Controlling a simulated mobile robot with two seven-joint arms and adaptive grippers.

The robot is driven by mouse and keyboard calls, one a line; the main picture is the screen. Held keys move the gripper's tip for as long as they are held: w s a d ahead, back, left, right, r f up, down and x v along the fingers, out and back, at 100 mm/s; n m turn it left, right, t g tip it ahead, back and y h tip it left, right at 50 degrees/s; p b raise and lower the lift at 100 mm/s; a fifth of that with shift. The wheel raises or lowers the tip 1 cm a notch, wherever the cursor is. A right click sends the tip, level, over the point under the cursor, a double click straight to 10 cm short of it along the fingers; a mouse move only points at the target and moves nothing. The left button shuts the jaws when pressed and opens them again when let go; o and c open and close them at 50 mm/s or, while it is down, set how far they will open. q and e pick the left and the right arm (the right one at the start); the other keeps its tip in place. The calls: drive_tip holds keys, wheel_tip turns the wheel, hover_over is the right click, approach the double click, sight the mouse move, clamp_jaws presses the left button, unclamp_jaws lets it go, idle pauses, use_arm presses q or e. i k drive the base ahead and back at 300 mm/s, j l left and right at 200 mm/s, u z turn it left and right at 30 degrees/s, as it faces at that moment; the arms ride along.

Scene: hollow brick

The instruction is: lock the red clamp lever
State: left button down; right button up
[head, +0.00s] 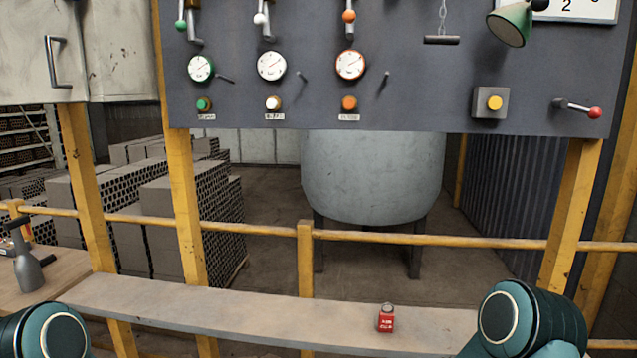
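The red-knobbed lever (580,109) is mounted at the lower right of the dark control panel. Its metal arm runs from a pivot on the left to the red ball at its right end, tilted slightly down to the right. I cannot tell from this view whether it is locked. Neither gripper is in the head view. Only teal links of my arms show, at the bottom left corner and at the bottom right, both well below the panel and apart from the lever.
The panel (420,90) also carries a yellow button box (490,103), gauges, small levers and a green lamp (512,24). A yellow railing (430,237) and a narrow shelf (200,306) with a red can (386,318) stand below. A workbench (50,275) is at left.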

sight(595, 113)
drive_tip(key=z, duration=1.45)
drive_tip(key=i+l, duration=0.6)
drive_tip(key=l, duration=0.15)
drive_tip(key=i+l, duration=0.5)
drive_tip(key=u, duration=1.45)
